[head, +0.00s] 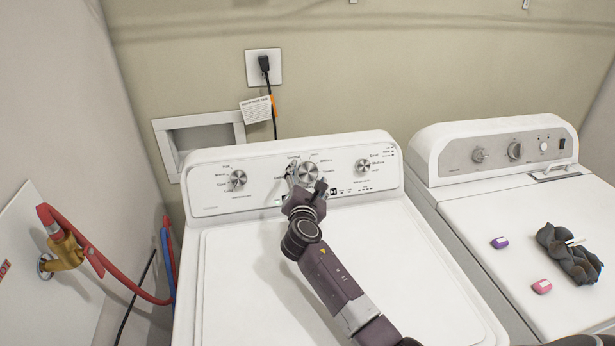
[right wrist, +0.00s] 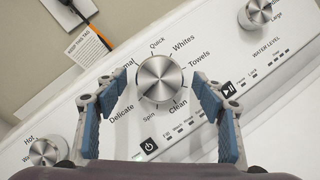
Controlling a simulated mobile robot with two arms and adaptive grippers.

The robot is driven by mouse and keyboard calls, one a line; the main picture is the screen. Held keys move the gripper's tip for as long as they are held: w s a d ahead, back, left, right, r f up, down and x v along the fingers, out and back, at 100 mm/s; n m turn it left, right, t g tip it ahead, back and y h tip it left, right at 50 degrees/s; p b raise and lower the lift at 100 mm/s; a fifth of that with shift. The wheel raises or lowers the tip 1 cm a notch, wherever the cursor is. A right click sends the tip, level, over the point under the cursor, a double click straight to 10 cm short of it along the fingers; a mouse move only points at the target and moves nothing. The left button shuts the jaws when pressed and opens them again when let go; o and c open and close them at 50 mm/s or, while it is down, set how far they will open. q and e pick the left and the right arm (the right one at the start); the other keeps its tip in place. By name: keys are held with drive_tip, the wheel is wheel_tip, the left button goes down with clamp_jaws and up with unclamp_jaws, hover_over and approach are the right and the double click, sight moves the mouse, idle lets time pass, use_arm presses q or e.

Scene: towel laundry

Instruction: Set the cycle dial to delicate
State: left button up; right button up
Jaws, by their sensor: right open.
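The cycle dial (head: 307,173) is the silver knob in the middle of the left machine's control panel. In the right wrist view the dial (right wrist: 161,78) is ringed by Quick, Whites, Towels, Clean, Spin, Delicate and a partly hidden label ending in "mal". I cannot tell which label it points to. My right gripper (head: 305,182) is at this dial. In the right wrist view its blue-padded fingers (right wrist: 163,84) are open, one on each side of the dial, with no clear grip on it. The Delicate label (right wrist: 122,114) is at the dial's lower left. My left gripper is not in view.
A temperature knob (head: 238,178) is left of the dial and a water level knob (head: 363,166) is right. Start and power buttons sit close below the dial. A second machine (head: 470,215) on the right bears a dark towel (head: 567,256) and two small boxes. Hoses run at left.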

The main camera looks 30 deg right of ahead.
drive_tip(key=v, duration=1.2)
idle(0.4)
